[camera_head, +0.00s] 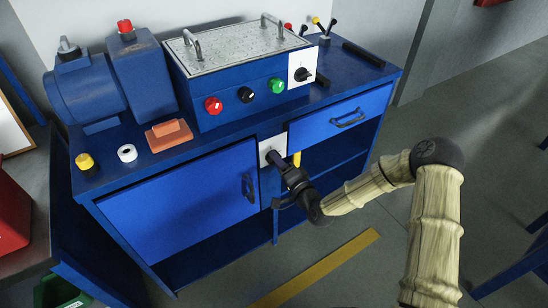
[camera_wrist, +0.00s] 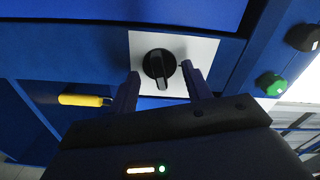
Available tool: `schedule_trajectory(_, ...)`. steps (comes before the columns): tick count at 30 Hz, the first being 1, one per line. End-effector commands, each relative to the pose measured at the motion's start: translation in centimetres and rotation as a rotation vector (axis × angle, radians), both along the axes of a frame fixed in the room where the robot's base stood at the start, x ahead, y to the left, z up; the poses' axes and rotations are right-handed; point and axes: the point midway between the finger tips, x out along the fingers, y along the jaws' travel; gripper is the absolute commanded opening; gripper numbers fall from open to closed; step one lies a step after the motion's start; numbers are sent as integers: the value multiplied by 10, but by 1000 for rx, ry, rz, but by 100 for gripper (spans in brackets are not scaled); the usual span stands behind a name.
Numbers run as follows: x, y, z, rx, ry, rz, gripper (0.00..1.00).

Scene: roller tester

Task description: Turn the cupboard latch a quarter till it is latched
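The cupboard latch is a round black knob (camera_wrist: 160,66) with a raised grip bar, on a white plate (camera_wrist: 200,48). In the wrist view its bar points down the picture, tilted slightly. In the head view the white plate (camera_head: 265,147) sits right of the blue cupboard door (camera_head: 180,208), which looks shut, with a dark handle (camera_head: 249,187). My gripper (camera_wrist: 160,72) is open, its fingers on either side of the knob with gaps showing. Whether they reach the knob's depth is unclear. In the head view my gripper (camera_head: 276,160) hides most of the knob.
A yellow handle (camera_wrist: 82,100) is beside the plate, also in the head view (camera_head: 297,159). Above are red (camera_head: 213,105), black and green buttons and a drawer (camera_head: 340,115) with a handle. An open shelf lies below the drawer. The floor at right is mostly clear.

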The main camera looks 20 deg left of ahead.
Motion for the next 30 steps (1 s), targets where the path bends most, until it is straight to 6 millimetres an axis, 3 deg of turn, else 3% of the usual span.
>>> schedule_trajectory(8,-2,-2,0,-2,-1,0,49)
schedule_trajectory(30,-32,-39,0,-3,-1,-1,49)
